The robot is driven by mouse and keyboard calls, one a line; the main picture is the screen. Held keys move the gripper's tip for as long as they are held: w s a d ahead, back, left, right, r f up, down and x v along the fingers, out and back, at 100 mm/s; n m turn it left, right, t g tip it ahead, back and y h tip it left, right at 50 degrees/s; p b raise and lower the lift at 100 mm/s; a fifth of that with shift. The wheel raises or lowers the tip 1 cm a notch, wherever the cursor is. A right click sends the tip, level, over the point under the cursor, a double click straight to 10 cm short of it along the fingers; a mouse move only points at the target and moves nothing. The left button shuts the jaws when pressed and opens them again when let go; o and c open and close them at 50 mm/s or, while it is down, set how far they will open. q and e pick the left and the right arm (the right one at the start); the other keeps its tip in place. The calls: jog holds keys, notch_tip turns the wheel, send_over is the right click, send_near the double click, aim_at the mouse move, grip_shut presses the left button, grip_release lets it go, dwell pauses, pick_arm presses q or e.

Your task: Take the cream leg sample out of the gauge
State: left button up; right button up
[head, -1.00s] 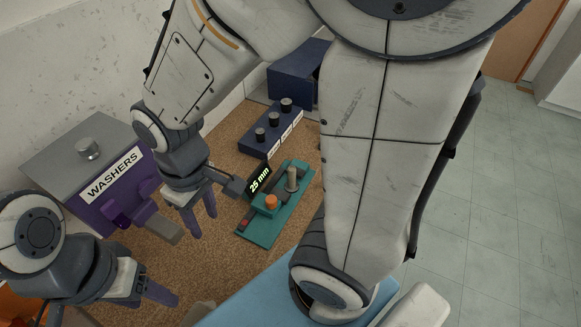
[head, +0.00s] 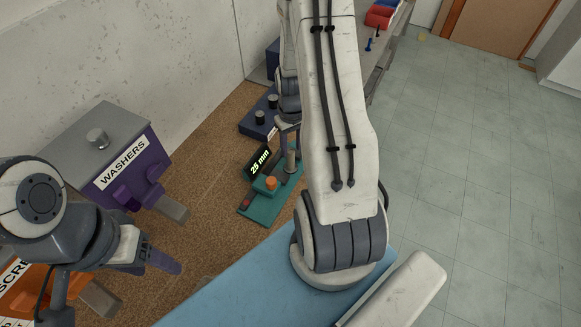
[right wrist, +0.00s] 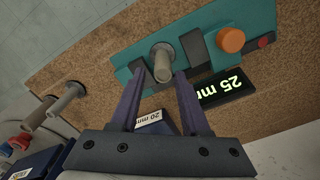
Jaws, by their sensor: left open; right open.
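The teal gauge (head: 262,207) sits on the brown worktop, with an orange knob (head: 271,183) and a lit display (head: 260,161) reading 25 mm. The cream leg sample (head: 291,161) stands upright at its far end, between dark jaws. In the right wrist view the cream sample (right wrist: 162,62) shows between the tips of my open right gripper (right wrist: 158,80), with no clear contact on either side. In the head view my right gripper (head: 288,138) is just above and behind the sample, partly hidden by my arm. My left gripper (head: 163,262) is open and empty at the lower left.
A purple washers dispenser (head: 124,168) and an orange dispenser (head: 38,288) stand on the left. A dark blue block with black knobs (head: 259,118) is behind the gauge. Two other pegs (right wrist: 68,101) show in the right wrist view. A light blue surface (head: 235,290) lies in front.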

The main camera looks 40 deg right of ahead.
aim_at(291, 161)
jog(key=f+b, duration=0.5)
jog(key=f, duration=0.2)
jog(key=shift+a, duration=0.2)
jog(key=shift+r, duration=0.1)
grip_shut()
